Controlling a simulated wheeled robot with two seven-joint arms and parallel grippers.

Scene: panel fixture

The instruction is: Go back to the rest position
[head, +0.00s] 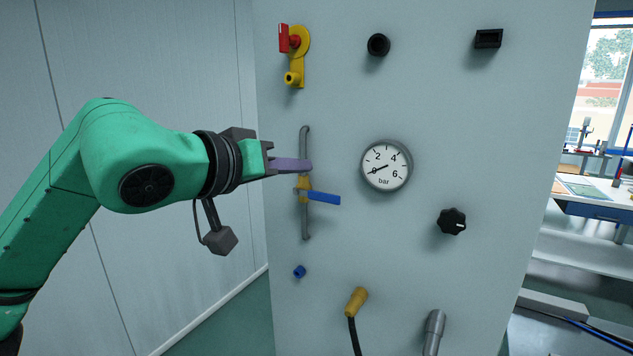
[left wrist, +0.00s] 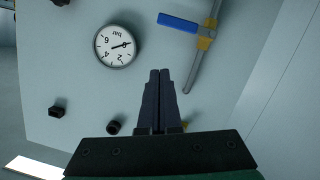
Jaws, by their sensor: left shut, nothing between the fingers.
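My left gripper (head: 310,166) reaches in from the left in the head view. Its fingers are shut with nothing between them and stand in front of the grey pipe, just above the blue valve handle (head: 324,198). In the left wrist view the shut fingers (left wrist: 160,74) point at the panel, with the blue handle (left wrist: 178,22) beyond their tips. The handle lies roughly sideways across the grey pipe (head: 305,225), tilted slightly down to the right. I cannot tell whether the fingers touch the pipe. My right gripper is not in view.
The panel (head: 430,110) carries a pressure gauge (head: 386,166), a black knob (head: 452,221), a red-handled yellow valve (head: 295,50), black sockets and a yellow plug (head: 356,301) on a black cable. A wall stands at the left. A bench (head: 600,195) is at the far right.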

